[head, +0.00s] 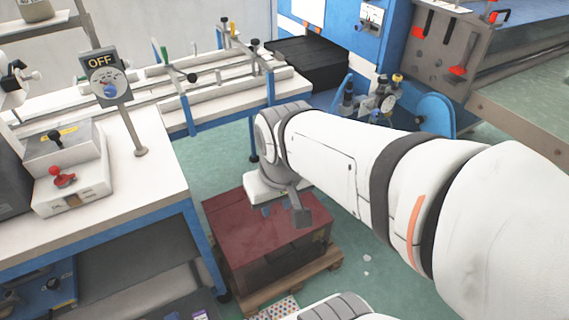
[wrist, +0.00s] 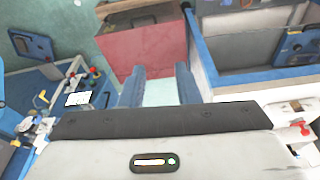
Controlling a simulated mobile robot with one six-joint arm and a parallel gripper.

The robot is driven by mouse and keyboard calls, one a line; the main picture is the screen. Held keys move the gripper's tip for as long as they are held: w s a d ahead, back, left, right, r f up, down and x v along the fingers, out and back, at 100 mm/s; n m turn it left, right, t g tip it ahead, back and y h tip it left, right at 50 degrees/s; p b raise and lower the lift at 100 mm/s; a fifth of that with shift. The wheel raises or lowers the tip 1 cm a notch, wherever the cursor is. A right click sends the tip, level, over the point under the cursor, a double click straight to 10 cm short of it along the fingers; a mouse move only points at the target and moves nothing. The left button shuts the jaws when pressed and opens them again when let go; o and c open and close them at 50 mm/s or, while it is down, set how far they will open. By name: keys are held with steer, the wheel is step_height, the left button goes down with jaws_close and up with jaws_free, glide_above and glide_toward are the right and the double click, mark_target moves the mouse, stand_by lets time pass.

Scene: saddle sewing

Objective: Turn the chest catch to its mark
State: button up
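The dark red chest (head: 245,232) sits on a wooden pallet on the floor in the head view. It also shows as a pink-red box (wrist: 150,46) at the top middle of the wrist view, beyond my fingers. I cannot make out its catch or the mark in either view. My gripper (head: 276,209) is over the chest top in the head view, partly hidden by my own wrist.
A white-topped workbench (head: 150,180) with blue legs stands left of the chest. It carries an OFF sign (head: 100,62) on a post and a box with a red knob (head: 63,178). A blue machine (head: 375,50) stands at the back. Green floor lies right of the pallet (head: 290,287).

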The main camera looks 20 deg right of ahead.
steer(key=shift+a, duration=0.15)
steer(key=w+d+f+m+g+y+b, duration=0.1)
steer(key=w+f+m+y+b, duration=0.25)
steer(key=f+b, duration=0.4)
steer(key=w+f+m+y+b, duration=0.3)
steer(key=f+m+y+b, duration=0.15)
steer(key=f, duration=0.65)
steer(key=w+d+f+m+g+y+b, duration=0.1)
steer(key=w+f+m+y+b, duration=0.25)
steer(key=f+b, duration=0.4)
steer(key=w+d+f+m+t+y+b, duration=0.1)
steer(key=w+d+f+m+t+b, duration=0.25)
steer(key=f, duration=0.55)
steer(key=m+t+h+b, duration=1.1)
steer(key=m+t+b, duration=0.35)
steer(key=m, duration=0.55)
glide_toward(326, 243)
steer(key=shift+g, duration=0.3)
steer(key=w, duration=1)
steer(key=shift+w+a, duration=0.15)
steer(key=shift+a, duration=0.15)
